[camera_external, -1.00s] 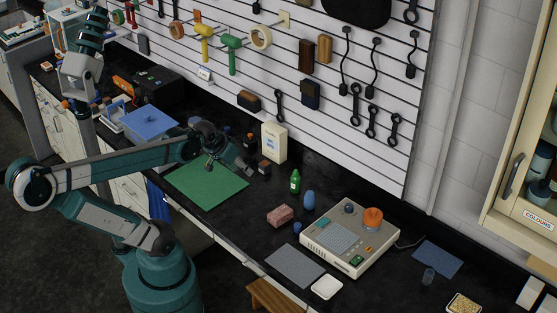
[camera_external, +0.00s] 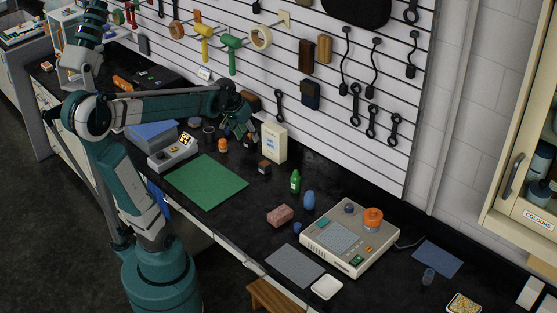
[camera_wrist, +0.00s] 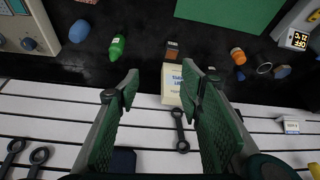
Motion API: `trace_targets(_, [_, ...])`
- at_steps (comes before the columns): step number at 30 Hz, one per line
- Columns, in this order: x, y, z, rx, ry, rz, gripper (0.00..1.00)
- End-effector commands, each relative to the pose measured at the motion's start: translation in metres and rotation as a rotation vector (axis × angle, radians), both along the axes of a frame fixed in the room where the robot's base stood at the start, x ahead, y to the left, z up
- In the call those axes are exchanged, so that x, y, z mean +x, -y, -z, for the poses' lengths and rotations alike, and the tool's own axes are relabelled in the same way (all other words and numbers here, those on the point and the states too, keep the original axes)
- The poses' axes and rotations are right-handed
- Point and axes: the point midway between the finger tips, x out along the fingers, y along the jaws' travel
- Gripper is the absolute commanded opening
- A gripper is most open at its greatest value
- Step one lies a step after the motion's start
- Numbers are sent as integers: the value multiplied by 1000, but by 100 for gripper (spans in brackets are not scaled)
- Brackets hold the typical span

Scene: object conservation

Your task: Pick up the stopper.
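My gripper (camera_external: 240,125) is raised near the pegboard, above the back of the black worktop. In the wrist view my gripper (camera_wrist: 162,80) shows two green-padded fingers spread apart with nothing held between them. I cannot tell for certain which item is the stopper. A small blue piece (camera_external: 297,227) lies beside the pink block (camera_external: 280,215), well away from my gripper; a small blue piece also shows at the left of the wrist view (camera_wrist: 28,44). Another small dark blue piece (camera_wrist: 240,75) lies beside the orange bottle (camera_wrist: 237,56) in the wrist view.
A beige device (camera_external: 335,258) is at right. The green mat (camera_external: 207,181) is bare. Tools hang on the pegboard (camera_external: 345,155).

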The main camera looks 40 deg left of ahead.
Motion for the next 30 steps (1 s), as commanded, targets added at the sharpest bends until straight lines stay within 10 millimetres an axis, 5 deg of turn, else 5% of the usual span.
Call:
trace_targets(14, [62, -71, 7, -19, -73, -60, 38])
trace_targets(30, [117, -162, 40, -49, -153, -124, 38])
